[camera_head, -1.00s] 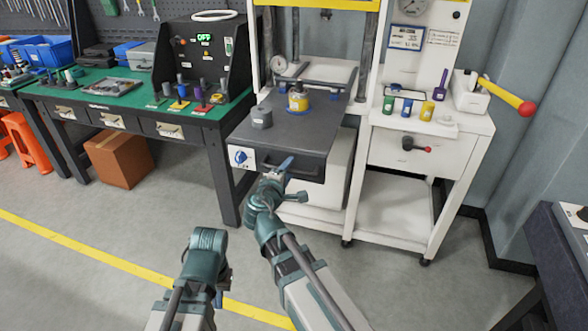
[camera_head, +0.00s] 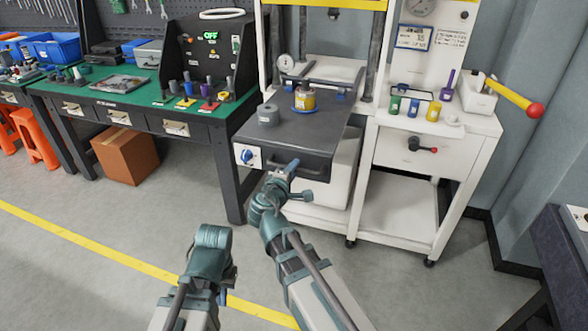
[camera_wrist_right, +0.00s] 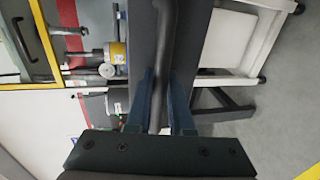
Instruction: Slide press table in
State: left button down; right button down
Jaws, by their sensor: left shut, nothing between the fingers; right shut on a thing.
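The press table (camera_head: 325,127) is a dark grey slab sticking out from the front of the white press frame (camera_head: 371,60). Its front has a dark bar handle (camera_head: 310,172) and a blue knob on a white plate (camera_head: 247,156). My right gripper (camera_head: 291,167) is shut on the handle. In the right wrist view, its blue fingers (camera_wrist_right: 160,88) lie on either side of the dark bar (camera_wrist_right: 166,50). A yellow cylinder with a blue base (camera_head: 305,97) and a grey cylinder (camera_head: 268,115) stand on the table. My left gripper (camera_head: 222,297) is shut and empty, low over the floor.
A green-topped workbench (camera_head: 135,95) with a black OFF box (camera_head: 205,60) stands left. A white side stand (camera_head: 420,150) with small coloured parts and a red-tipped lever (camera_head: 515,95) is at right. A cardboard box (camera_head: 127,155) sits under the workbench. The floor in front is clear.

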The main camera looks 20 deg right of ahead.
dwell(0.9)
send_near(319, 115)
jog(key=f+x, duration=0.1)
jog(key=x, duration=2.2)
jog(key=shift+w+d, duration=0.15)
jog(key=shift+w, duration=0.1)
jog(key=shift+w+r, duration=0.1)
jog(key=c, duration=0.8)
grip_release()
jog(key=p+v, duration=0.2)
jog(key=v, duration=1.1)
jog(key=shift+p, duration=0.35)
jog(key=shift+s+a, duration=0.25)
jog(key=shift+s, duration=0.2)
